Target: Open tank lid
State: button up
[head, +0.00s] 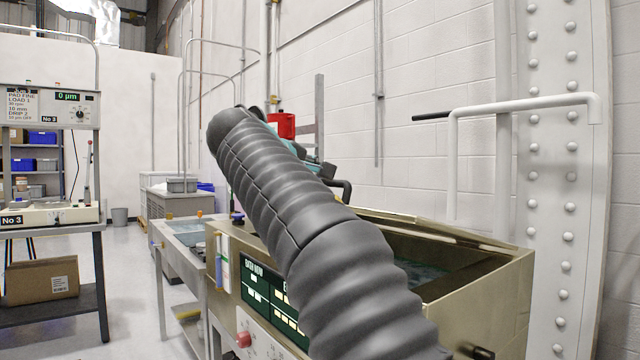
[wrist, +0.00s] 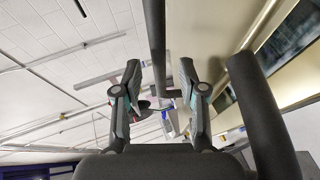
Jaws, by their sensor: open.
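The beige tank (head: 500,290) stands at the right in the head view, with bluish liquid (head: 425,272) showing inside. A thin beige panel (head: 430,229), seemingly the lid, runs along its back edge; my arm hides part of it, and I cannot tell how far it is raised. A dark bent bar (head: 343,187), possibly the lid handle, shows beside my gripper. In the wrist view, my gripper (wrist: 160,72) is open, with a finger on each side of a dark bar (wrist: 157,35). I cannot tell whether they touch.
My ribbed arm covers the middle of the head view. A white pipe rail (head: 452,160) and riveted column (head: 565,180) stand behind the tank at the right. A bench (head: 50,229) stands at the left, with free floor (head: 130,290) beside it.

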jog(key=v, duration=0.8)
jog(key=shift+s+a+r, duration=0.1)
